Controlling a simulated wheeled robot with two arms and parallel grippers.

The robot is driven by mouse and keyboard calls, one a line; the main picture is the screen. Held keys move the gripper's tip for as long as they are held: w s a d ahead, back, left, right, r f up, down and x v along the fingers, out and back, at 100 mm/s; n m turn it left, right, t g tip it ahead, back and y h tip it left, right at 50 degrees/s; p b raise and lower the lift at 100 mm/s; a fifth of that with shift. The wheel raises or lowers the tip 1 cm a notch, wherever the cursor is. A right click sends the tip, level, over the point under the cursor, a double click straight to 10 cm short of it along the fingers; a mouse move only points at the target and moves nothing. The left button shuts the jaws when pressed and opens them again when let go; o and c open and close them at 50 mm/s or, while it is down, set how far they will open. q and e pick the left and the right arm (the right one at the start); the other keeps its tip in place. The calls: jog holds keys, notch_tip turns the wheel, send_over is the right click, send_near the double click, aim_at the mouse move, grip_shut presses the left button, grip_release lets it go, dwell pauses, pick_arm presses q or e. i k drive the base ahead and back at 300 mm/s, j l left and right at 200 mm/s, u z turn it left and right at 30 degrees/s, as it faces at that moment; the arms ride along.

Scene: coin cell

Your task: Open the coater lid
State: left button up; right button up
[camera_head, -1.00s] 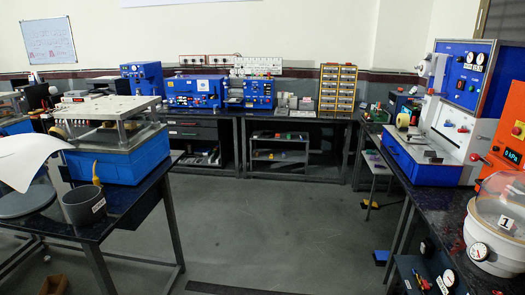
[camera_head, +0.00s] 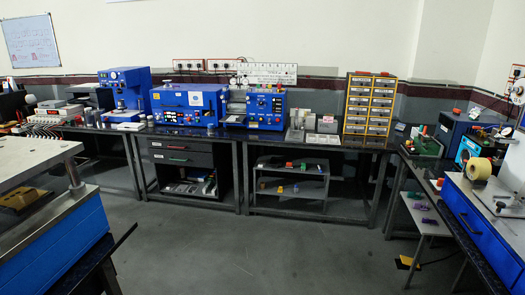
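A large machine with a blue base (camera_head: 60,250) and a silver top surface stands at the left edge, cut off by the frame. A pale flat plate (camera_head: 38,160) is held above its top by posts, with a brownish block (camera_head: 25,199) beneath it. It may be the coater, but I cannot read a label. A blue box-shaped machine (camera_head: 188,105) also stands on the back bench; I cannot tell whether it is the coater. Neither of my grippers is in view.
The back bench (camera_head: 335,142) also holds a blue press (camera_head: 125,90) and a yellow drawer cabinet (camera_head: 369,105). A right bench carries a blue machine (camera_head: 480,225) with a tape roll (camera_head: 479,169). A low stool-like stand (camera_head: 424,215) stands before it. The grey floor (camera_head: 240,245) in the middle is clear.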

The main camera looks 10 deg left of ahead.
aim_at(189, 96)
jog(key=i+u, duration=0.1)
jog(key=i, duration=0.55)
jog(key=i+u, duration=0.15)
jog(key=i, duration=0.5)
jog(key=i+l+u, duration=0.1)
jog(key=i, duration=0.55)
jog(key=i+l+u, duration=0.15)
jog(key=i, duration=0.45)
jog(key=i+j+u, duration=0.1)
jog(key=i+u, duration=0.15)
jog(key=i, duration=0.45)
jog(key=i+u, duration=0.25)
jog(key=i, duration=0.45)
jog(key=i+l+u, duration=0.25)
jog(key=i, duration=0.4)
jog(key=i+j, duration=0.15)
jog(key=i, duration=0.4)
jog(key=i+j+z, duration=0.15)
jog(key=i, duration=0.4)
jog(key=i+j, duration=0.25)
jog(key=i, duration=0.3)
jog(key=l+z, duration=0.05)
